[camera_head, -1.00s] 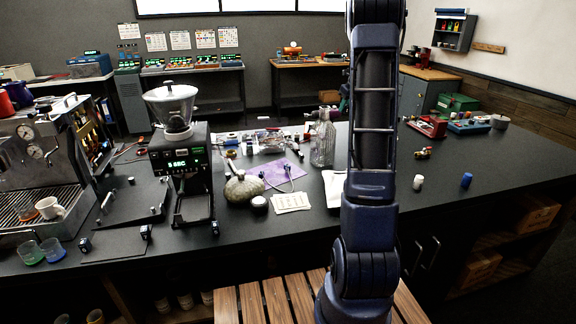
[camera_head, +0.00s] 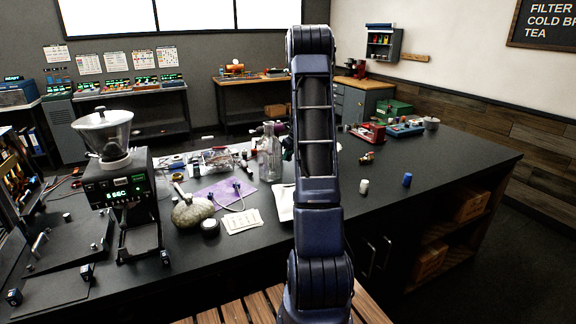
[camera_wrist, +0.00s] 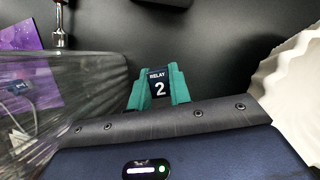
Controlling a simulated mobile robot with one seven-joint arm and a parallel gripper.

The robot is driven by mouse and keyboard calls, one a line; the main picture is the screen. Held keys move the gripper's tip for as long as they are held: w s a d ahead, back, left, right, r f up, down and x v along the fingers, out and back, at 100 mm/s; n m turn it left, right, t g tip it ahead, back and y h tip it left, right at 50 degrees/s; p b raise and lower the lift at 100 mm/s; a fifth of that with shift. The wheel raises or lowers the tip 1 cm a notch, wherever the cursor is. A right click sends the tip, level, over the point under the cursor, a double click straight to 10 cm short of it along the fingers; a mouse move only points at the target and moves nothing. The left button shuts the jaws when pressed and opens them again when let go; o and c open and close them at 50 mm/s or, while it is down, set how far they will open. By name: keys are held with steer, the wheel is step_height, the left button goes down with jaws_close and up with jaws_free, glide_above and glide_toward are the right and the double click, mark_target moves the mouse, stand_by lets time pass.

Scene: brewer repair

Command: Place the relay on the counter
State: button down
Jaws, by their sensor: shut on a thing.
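The relay (camera_wrist: 158,88), a dark block labelled "RELAY 2", shows in the wrist view between the green fingers of my gripper (camera_wrist: 158,84). My gripper is shut on it. Below the relay in the wrist view is dark counter surface, but its height above that surface is unclear. The counter (camera_head: 450,163) is a long black top, with broad bare space at right.
A white bag (camera_head: 284,203) is beside the arm. White (camera_head: 364,186) and blue (camera_head: 407,180) small cylinders stand right.

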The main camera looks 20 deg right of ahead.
mark_target(289, 161)
steer(key=shift+f, duration=2.4)
steer(key=shift+f, duration=0.1)
steer(key=c, duration=1.3)
jaws_free()
